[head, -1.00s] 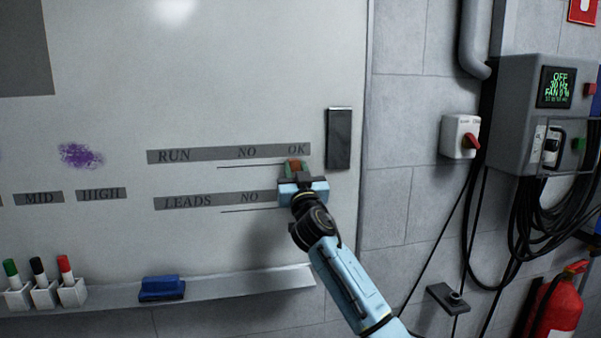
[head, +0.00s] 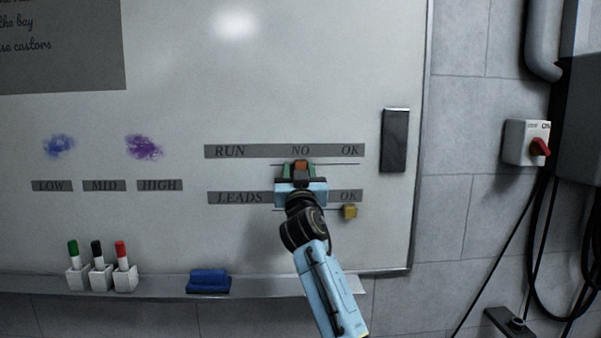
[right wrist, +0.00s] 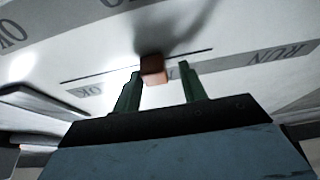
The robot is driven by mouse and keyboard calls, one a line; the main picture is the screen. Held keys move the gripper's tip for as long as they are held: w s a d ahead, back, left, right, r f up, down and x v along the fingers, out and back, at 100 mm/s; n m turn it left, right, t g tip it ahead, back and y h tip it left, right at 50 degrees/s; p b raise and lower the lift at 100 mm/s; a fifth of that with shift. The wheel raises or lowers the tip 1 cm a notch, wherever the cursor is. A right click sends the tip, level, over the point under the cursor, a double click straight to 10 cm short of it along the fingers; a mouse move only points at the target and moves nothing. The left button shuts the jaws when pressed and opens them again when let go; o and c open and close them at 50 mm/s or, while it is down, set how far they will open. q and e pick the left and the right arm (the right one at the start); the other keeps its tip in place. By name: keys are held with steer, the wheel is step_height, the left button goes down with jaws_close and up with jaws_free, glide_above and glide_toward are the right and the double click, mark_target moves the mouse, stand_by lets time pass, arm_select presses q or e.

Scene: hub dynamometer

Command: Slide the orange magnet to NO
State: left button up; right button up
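The orange magnet (head: 301,166) is on the whiteboard on the thin line under the RUN strip (head: 284,151), right below the word NO. My right gripper (head: 299,173) is at the board with its green fingers on either side of the magnet. In the right wrist view, the orange magnet (right wrist: 153,70) sits close to the left finger, on the OK side, with a clear gap to the other finger. The fingers of the right gripper (right wrist: 160,78) stand apart. Whether the near finger touches the magnet I cannot tell. My left gripper is not in view.
A yellow magnet (head: 349,211) sits under OK on the LEADS strip (head: 238,198), right of my wrist. A dark bar (head: 395,140) is at the board's right edge. Below are a tray with marker cups (head: 101,278) and a blue eraser (head: 209,281).

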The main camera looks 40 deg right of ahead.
steer(key=shift+o, duration=0.4)
steer(key=b+v, duration=0.2)
steer(key=v, duration=1.1)
steer(key=shift+s, duration=0.2)
steer(key=shift+a, duration=0.1)
